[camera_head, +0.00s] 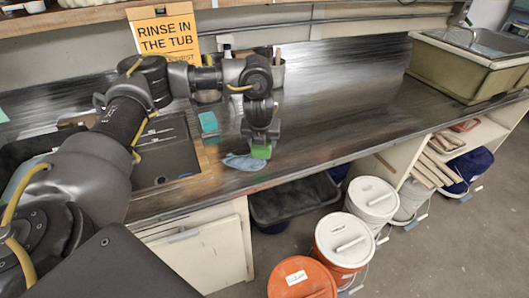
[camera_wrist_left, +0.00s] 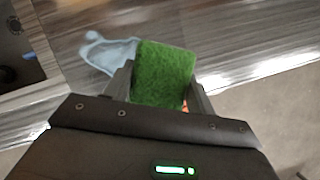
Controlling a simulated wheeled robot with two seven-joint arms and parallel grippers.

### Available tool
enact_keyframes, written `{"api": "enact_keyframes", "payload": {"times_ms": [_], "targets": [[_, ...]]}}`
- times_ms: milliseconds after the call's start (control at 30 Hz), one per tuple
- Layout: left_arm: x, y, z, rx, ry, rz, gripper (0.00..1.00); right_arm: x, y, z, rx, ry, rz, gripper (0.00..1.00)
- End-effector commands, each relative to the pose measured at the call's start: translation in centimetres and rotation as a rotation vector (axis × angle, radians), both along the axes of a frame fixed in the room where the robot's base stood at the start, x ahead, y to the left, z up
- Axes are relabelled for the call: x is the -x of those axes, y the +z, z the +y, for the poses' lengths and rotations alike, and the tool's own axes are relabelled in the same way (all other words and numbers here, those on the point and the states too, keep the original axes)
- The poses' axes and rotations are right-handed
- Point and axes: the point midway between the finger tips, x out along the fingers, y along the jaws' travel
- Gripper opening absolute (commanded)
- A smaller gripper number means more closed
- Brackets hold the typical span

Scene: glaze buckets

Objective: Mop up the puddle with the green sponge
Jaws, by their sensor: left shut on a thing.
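The green sponge (camera_head: 261,151) is held between the fingers of my left gripper (camera_head: 261,138), which points down over the counter near its front edge. In the left wrist view the sponge (camera_wrist_left: 164,74) sits between the two fingers of the gripper (camera_wrist_left: 160,88). The pale blue puddle (camera_head: 240,162) lies on the dark counter just left of the sponge. In the left wrist view the puddle (camera_wrist_left: 104,50) is partly behind the sponge. I cannot tell whether the sponge touches the counter. My right gripper is not in view.
A sink (camera_head: 165,165) is left of the puddle, with a teal block (camera_head: 208,122) near its rim. A "Rinse in the tub" sign (camera_head: 166,33) stands behind. A tub (camera_head: 455,72) is at the far right. Lidded buckets (camera_head: 343,240) stand on the floor. The counter's right middle is clear.

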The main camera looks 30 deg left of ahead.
Motion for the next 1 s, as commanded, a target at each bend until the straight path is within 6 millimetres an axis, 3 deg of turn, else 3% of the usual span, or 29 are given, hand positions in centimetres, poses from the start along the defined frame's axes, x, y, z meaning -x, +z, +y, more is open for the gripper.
{"api": "enact_keyframes", "payload": {"times_ms": [200,400,700,1000], "targets": [[-0.7,0.0,1.2,0.003,-0.291,0.004,0.31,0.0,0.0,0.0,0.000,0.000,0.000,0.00],[-1.0,0.3,1.5,0.001,-0.456,0.004,0.31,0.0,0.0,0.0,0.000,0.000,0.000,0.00],[-1.1,0.1,1.4,-0.001,-0.513,0.004,0.31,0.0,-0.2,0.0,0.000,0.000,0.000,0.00],[-1.0,-2.6,1.4,-0.002,-0.511,0.005,0.31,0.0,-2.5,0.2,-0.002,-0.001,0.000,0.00]]}}
